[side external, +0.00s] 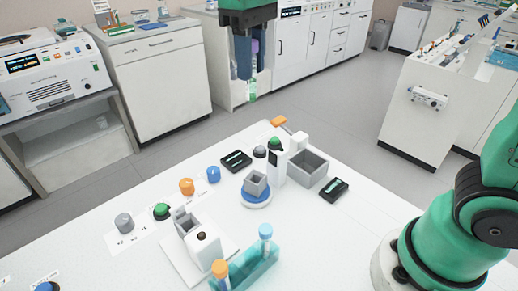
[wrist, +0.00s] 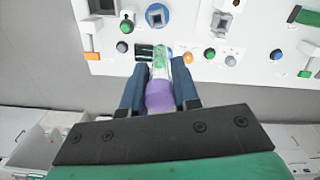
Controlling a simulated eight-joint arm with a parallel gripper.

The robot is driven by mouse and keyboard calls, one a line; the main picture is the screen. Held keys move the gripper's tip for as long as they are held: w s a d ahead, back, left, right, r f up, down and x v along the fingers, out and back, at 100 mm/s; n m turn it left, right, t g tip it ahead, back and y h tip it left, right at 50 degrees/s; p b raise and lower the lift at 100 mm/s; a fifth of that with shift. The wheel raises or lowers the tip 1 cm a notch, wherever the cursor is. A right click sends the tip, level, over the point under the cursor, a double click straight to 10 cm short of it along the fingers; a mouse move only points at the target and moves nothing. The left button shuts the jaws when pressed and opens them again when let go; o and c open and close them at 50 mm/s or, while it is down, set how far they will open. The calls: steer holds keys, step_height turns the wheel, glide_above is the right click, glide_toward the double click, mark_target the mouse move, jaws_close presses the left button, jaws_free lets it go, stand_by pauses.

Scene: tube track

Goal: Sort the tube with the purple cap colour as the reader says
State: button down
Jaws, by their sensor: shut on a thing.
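My gripper (side external: 250,72) is high at the top of the side view, above the far edge of the white table. It is shut on the tube with the purple cap (side external: 255,47). The clear tube body (side external: 251,90) hangs below the fingers with a green and white part inside. In the wrist view the purple cap (wrist: 159,96) sits between the two dark blue fingers (wrist: 160,82), and the tube body points toward the table. A small white device (side external: 204,246) and a white post (side external: 279,168) stand on the table; I cannot tell which is the reader.
A teal rack (side external: 247,268) holds an orange-capped tube (side external: 221,268) and a blue-capped tube (side external: 265,233). A grey cup stands on a blue disc (side external: 257,200). A grey open bin (side external: 308,168), dark panels (side external: 236,159) and several coloured knobs (side external: 187,186) are around. The table's front right is clear.

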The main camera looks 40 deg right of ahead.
steer(key=s+a+f, duration=0.5)
steer(key=f, duration=0.3)
steer(key=s+a+f, duration=0.6)
steer(key=f, duration=0.2)
steer(key=shift+a+f, duration=0.2)
steer(key=shift+f, duration=0.15)
steer(key=shift+f, duration=0.7)
stand_by(0.5)
steer(key=shift+f, duration=0.3)
steer(key=shift+f, duration=0.15)
stand_by(0.3)
steer(key=shift+f, duration=0.45)
